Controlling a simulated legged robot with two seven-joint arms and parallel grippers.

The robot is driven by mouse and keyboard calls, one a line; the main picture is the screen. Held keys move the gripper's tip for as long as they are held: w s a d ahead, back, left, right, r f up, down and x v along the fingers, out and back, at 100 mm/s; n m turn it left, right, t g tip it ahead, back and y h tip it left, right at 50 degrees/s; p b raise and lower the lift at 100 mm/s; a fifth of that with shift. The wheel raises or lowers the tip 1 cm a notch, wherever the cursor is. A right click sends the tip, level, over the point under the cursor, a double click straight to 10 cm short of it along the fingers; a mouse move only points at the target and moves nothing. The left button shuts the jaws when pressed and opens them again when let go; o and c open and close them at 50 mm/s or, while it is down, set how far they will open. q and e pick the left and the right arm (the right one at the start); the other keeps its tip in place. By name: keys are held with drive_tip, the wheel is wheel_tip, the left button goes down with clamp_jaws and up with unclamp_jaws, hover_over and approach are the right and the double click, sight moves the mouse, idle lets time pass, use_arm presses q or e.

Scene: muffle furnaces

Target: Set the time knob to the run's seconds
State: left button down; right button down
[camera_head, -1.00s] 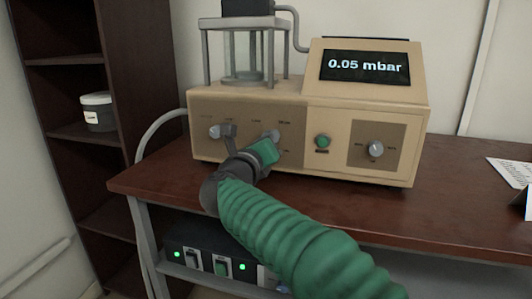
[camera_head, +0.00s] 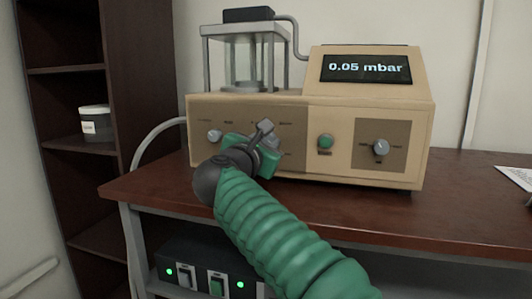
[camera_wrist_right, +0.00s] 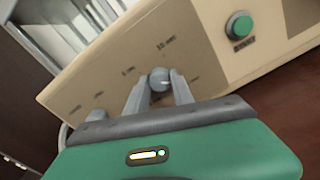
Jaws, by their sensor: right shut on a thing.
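The tan machine (camera_head: 250,115) stands on the table, its display reading 0.05 mbar. My right gripper (camera_head: 266,132) is at the brown left panel on its front. In the right wrist view, the gripper's two grey fingers are shut on a round grey knob (camera_wrist_right: 160,79), one on each side. The marks around this knob are too small to read surely, so I cannot confirm it is the time knob. In the head view the gripper mostly hides it. Another grey knob (camera_head: 214,136) is left of the gripper. My left gripper is not in view.
Right of the gripped knob are a green button (camera_head: 325,142) and a third grey knob (camera_head: 381,147). A glass chamber in a metal frame (camera_head: 243,58) tops the machine. The tabletop (camera_head: 330,205) in front is clear. A dark shelf (camera_head: 85,150) stands left.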

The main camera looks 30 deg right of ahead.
drive_tip(key=shift+w+f+m+b, duration=0.1)
drive_tip(key=shift+f+m+b, duration=0.2)
drive_tip(key=shift+m+b, duration=0.6)
drive_tip(key=shift+m, duration=0.4)
drive_tip(key=c, duration=1.1)
unclamp_jaws()
drive_tip(key=shift+w, duration=0.1)
drive_tip(key=shift+r, duration=0.15)
drive_tip(key=p+v, duration=0.3)
drive_tip(key=v, duration=1.4)
drive_tip(key=shift+p, duration=0.35)
